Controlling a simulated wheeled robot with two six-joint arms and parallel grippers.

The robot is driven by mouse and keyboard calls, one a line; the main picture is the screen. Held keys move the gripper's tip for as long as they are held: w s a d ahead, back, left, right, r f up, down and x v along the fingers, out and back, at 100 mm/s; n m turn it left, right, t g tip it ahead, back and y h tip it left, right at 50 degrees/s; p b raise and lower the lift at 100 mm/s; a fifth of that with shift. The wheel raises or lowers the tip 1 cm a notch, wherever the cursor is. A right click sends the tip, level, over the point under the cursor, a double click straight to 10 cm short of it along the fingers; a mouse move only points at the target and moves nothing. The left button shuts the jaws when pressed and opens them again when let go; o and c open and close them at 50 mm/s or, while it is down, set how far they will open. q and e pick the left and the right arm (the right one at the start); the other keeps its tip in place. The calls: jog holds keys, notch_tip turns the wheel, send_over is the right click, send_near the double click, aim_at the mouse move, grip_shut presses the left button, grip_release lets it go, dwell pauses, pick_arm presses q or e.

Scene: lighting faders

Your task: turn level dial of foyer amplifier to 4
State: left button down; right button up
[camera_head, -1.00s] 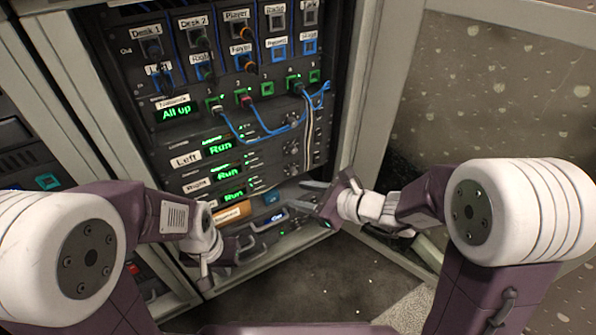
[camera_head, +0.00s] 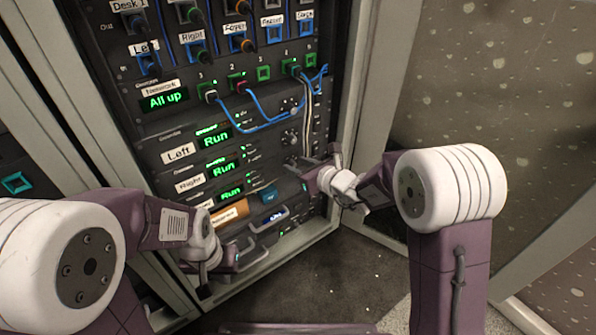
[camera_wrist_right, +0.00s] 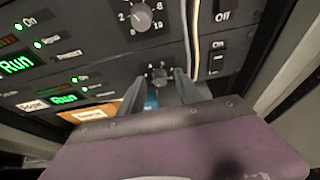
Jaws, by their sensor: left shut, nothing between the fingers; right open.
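The foyer amplifier appears to be the lowest green "Run" unit (camera_head: 230,192) in the rack in the head view. Its label (camera_wrist_right: 32,104) is small and hard to read in the right wrist view. Its level dial (camera_wrist_right: 158,76), a small dark knob with markings around it, shows between my right fingertips in that view. I cannot read its setting or tell whether the fingers touch it. My right gripper (camera_wrist_right: 156,82) is open at the rack face; it also shows in the head view (camera_head: 318,168). My left gripper (camera_head: 236,256) is shut and empty, low before the rack.
Another dial (camera_wrist_right: 142,18) with numbers sits just above. Pale cables (camera_wrist_right: 190,40) hang close beside it, with on/off switches (camera_wrist_right: 217,62) to their right. Blue cables (camera_head: 255,120) loop across the upper rack. The floor (camera_head: 330,275) in front is clear.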

grip_shut()
